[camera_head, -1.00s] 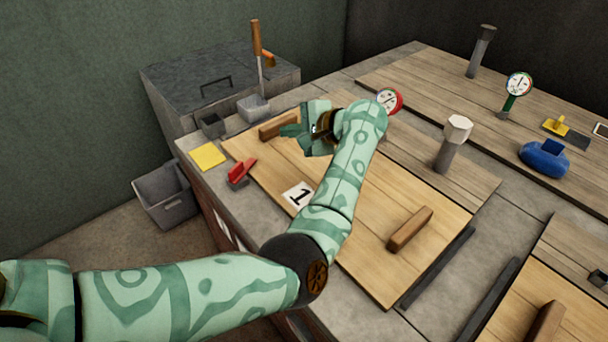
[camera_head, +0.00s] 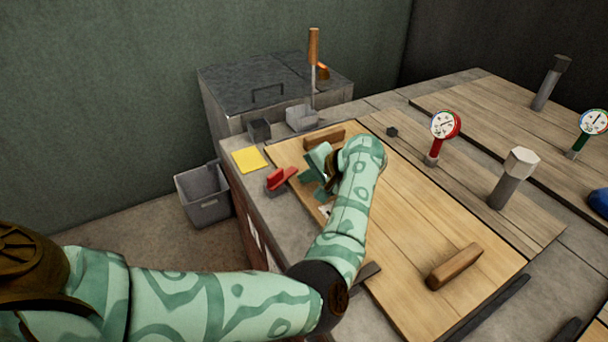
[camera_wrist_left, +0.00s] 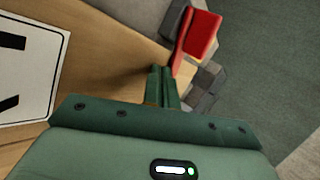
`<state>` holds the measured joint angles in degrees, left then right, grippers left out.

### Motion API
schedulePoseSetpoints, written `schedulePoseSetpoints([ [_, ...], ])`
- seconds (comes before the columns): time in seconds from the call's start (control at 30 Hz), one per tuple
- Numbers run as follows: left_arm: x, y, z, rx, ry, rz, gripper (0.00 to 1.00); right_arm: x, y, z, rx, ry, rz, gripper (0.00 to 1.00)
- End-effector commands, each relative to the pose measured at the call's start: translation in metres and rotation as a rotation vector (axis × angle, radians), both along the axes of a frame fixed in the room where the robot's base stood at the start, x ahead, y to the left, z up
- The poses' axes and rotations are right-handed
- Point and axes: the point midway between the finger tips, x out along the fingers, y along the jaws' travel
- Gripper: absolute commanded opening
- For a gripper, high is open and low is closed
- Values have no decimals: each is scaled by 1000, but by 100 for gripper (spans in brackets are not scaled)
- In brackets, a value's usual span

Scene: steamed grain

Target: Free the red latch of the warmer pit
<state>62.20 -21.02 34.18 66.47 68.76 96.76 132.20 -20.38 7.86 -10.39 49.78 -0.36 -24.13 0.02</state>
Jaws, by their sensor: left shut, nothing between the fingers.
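The red latch (camera_head: 281,178) sits at the left edge of the counter, beside the wooden lid (camera_head: 420,225) marked with a number card. In the left wrist view the latch (camera_wrist_left: 201,34) stands just beyond my fingertips, slightly to the right, on a grey base. My left gripper (camera_head: 308,184) is near the latch on its right side, over the lid. In the wrist view its two fingers (camera_wrist_left: 162,72) are together with nothing between them. I cannot tell whether they touch the latch. The number card (camera_wrist_left: 28,72) lies at the left of the wrist view. My right gripper is not in view.
A yellow pad (camera_head: 249,160) lies left of the lid. Wooden handles (camera_head: 455,266) stand on the lid. A red gauge (camera_head: 444,126) and a grey post (camera_head: 514,178) stand behind. A grey bin (camera_head: 204,194) is on the floor at left.

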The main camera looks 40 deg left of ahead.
Motion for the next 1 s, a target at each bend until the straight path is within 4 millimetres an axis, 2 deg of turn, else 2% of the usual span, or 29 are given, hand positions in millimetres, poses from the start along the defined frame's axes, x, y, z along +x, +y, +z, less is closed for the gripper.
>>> schedulePoseSetpoints([
  [0.23, 0, 16, 1, 0, 0, -3, 0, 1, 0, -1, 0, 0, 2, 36],
  [0.87, 2, 19, -2, -1, 1, 38, 0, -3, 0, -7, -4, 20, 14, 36],
  [1.0, 3, 19, 0, -1, 0, 53, 0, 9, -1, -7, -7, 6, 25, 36],
])
